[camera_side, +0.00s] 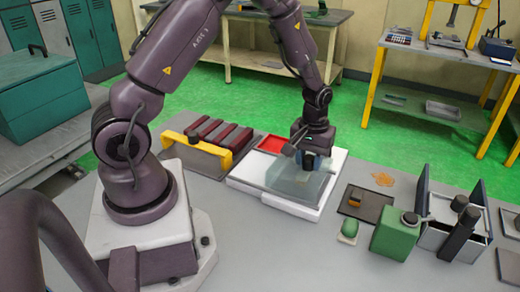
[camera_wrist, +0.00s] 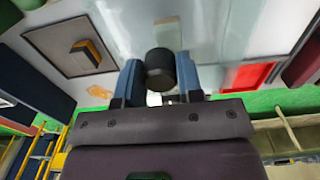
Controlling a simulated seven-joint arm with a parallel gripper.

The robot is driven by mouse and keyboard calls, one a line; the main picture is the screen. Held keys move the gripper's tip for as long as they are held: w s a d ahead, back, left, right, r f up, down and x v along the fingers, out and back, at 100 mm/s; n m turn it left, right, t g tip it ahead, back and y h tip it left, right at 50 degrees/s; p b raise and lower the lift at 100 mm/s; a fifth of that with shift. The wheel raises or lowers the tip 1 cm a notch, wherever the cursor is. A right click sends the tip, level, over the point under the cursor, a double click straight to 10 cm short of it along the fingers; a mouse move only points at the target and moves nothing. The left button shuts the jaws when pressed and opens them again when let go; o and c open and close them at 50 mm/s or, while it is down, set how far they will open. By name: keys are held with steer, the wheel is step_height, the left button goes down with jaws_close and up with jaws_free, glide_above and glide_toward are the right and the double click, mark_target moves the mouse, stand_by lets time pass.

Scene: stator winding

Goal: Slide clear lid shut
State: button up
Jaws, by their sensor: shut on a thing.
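The clear lid (camera_side: 290,178) is a see-through, bluish plate on a low white box (camera_side: 245,181) in the middle of the table. It covers part of the box. The left back part of the box is uncovered and shows a red area (camera_side: 271,144), also in the wrist view (camera_wrist: 248,76). My gripper (camera_side: 316,161) is down at the right back of the lid. In the wrist view my gripper's blue fingers (camera_wrist: 159,84) are shut on a dark round knob (camera_wrist: 160,69), which seems to belong to the lid. The fingertips' contact is partly hidden.
A dark tray (camera_side: 366,203) with a small orange and black piece lies right of the box. A green machine (camera_side: 394,234) stands farther right. A yellow-framed rack (camera_side: 205,148) of dark red bars stands close on the left.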

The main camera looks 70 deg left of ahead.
steer(key=shift+w+d, duration=0.3)
steer(key=shift+w, duration=0.05)
steer(key=o, duration=0.7)
steer(key=shift+r, duration=3)
